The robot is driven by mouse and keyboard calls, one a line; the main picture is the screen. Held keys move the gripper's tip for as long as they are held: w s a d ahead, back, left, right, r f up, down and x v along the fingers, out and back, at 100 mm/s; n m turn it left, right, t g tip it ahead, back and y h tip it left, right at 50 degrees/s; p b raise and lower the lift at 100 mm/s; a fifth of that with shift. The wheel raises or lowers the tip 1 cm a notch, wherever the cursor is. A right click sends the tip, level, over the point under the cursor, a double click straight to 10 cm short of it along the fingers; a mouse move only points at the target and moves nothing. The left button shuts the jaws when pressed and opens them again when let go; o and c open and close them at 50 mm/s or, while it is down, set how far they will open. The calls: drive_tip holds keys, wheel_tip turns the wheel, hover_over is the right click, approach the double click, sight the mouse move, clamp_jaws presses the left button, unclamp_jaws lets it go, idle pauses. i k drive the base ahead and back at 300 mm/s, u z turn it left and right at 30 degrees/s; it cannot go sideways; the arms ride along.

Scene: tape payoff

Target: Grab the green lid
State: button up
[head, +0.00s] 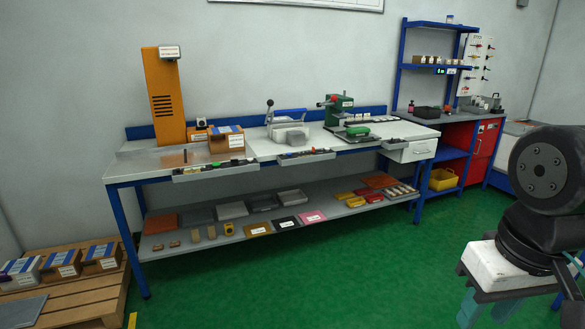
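A small green piece (358,131) lies on the right part of the long workbench (140,170), on or against a dark grey plate below a green-and-grey machine. It is too small for me to tell surely that it is the lid. The machine (335,103) also has a green upper part and a red end. Part of my black arm (545,175) fills the right edge, above a white block and teal supports. I cannot make out gripper fingers in this view.
An orange upright unit (163,95), cardboard boxes (226,142) and small trays stand on the bench. Bins, plates and small parts fill its lower shelf (240,235). A pallet (80,300) with boxes stands at left. The green floor (330,275) in front is clear.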

sight(363, 129)
drive_tip(key=z, duration=0.05)
drive_tip(key=i, duration=2.05)
drive_tip(key=z, duration=0.3)
drive_tip(key=i, duration=2)
drive_tip(key=z, duration=0.2)
